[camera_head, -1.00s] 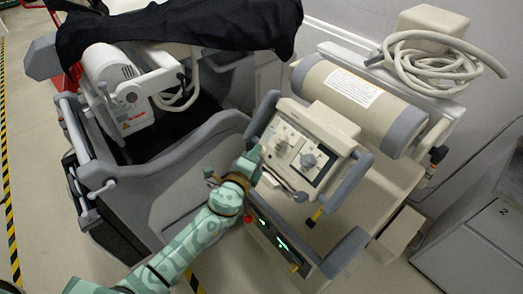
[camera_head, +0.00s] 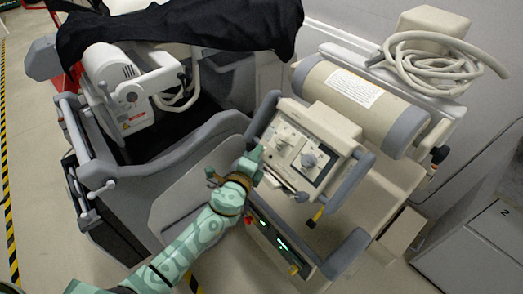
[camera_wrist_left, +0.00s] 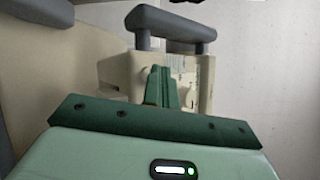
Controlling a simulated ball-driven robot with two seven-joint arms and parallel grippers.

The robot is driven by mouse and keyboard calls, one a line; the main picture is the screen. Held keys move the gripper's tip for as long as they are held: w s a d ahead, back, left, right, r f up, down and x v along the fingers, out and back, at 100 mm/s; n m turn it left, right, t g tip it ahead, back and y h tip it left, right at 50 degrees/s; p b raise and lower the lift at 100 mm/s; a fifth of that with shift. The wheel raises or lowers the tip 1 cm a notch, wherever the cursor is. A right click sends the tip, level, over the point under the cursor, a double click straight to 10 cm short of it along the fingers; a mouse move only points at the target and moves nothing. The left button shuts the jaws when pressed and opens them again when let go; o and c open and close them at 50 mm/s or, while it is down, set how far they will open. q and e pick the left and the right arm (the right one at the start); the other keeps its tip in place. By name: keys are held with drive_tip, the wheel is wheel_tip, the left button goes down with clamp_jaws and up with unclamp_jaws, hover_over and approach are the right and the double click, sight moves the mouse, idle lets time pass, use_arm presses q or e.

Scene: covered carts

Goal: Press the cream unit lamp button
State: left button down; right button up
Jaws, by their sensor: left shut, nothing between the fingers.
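The cream unit (camera_head: 340,132) stands right of centre in the head view, with a tilted control panel (camera_head: 303,157) that carries several knobs. A lamp button cannot be singled out at this size. My left gripper (camera_head: 255,154) is shut and empty, its tip at the left edge of the panel. Whether it touches the panel I cannot tell. In the left wrist view its closed green fingers (camera_wrist_left: 162,87) point at the cream panel housing (camera_wrist_left: 118,72), below a grey handle bar (camera_wrist_left: 170,25). My right gripper is not in view.
A grey cart (camera_head: 190,165) with a white device (camera_head: 120,85) under a black cloth (camera_head: 180,25) stands at the left. A coiled hose (camera_head: 440,65) lies on top of the cream unit at the back right.

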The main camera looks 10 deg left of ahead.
use_arm(q)
drive_tip(key=shift+s+d+f, duration=0.1)
drive_tip(key=shift+d+f, duration=0.05)
drive_tip(key=shift+f, duration=0.25)
idle(0.5)
drive_tip(key=shift+s+r+p, duration=0.1)
drive_tip(key=shift+r+p, duration=0.3)
drive_tip(key=shift+r, duration=0.1)
drive_tip(key=shift+a+r, duration=0.1)
drive_tip(key=shift+a, duration=0.1)
drive_tip(key=shift+s+a+r, duration=0.1)
drive_tip(key=s+a+r+p, duration=0.2)
drive_tip(key=r+p, duration=0.1)
drive_tip(key=shift+s+a+r, duration=0.15)
drive_tip(key=shift+s, duration=0.25)
